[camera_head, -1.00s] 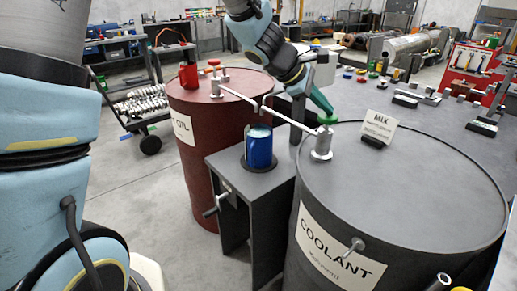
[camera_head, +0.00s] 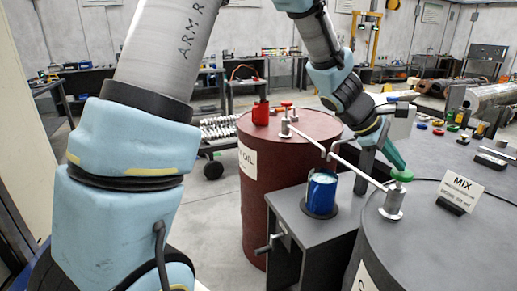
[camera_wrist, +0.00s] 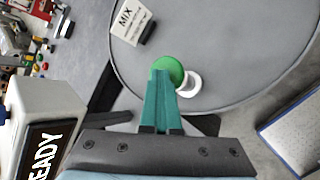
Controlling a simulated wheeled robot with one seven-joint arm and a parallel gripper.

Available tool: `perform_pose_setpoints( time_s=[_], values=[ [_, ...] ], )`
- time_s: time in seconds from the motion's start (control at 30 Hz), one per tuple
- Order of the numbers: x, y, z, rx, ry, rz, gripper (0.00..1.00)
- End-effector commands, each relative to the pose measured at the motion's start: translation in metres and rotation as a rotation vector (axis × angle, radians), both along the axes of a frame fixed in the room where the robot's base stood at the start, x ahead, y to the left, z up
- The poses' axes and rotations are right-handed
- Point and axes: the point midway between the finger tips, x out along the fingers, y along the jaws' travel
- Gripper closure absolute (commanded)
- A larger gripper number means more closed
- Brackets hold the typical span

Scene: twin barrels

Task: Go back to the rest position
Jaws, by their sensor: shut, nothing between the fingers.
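My gripper (camera_head: 397,163) has green fingers, shut with nothing between them. Its tips are just above the green knob (camera_head: 402,175) by the coolant barrel's tap (camera_head: 392,203). In the wrist view the closed fingertips (camera_wrist: 162,72) overlap the green knob (camera_wrist: 174,66); I cannot tell whether they touch. A blue cup (camera_head: 321,194) with pale contents stands upright on the grey stand (camera_head: 312,232) between the barrels, below the spout ends. The red oil barrel (camera_head: 262,195) has a tap with a red knob (camera_head: 286,104).
The grey coolant barrel (camera_head: 440,250) is at the right, with a MIX card (camera_head: 460,190) on top. A red can (camera_head: 261,114) stands on the oil barrel. A crank handle (camera_head: 268,246) sticks out from the stand. Open floor (camera_head: 215,220) lies left of the oil barrel.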

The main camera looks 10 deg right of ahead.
Motion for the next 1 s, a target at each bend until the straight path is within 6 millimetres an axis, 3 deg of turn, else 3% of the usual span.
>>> perform_pose_setpoints(
  time_s=[0.17, 0.27, 0.4, 0.5, 0.7, 0.8, 0.87, 1.0],
  values=[
    [0.028, 0.052, -0.010, 0.076, -0.111, -0.030, 1.00],
    [0.050, 0.107, -0.019, 0.160, -0.215, -0.076, 1.00],
    [0.076, 0.204, -0.032, 0.315, -0.368, -0.166, 1.00],
    [0.083, 0.277, -0.039, 0.435, -0.458, -0.250, 1.00],
    [0.071, 0.409, -0.046, 0.652, -0.577, -0.441, 1.00],
    [0.059, 0.453, -0.048, 0.726, -0.604, -0.530, 1.00],
    [0.052, 0.471, -0.049, 0.756, -0.614, -0.570, 1.00],
    [0.036, 0.471, -0.058, 0.737, -0.543, -0.617, 1.00]
  ],
)
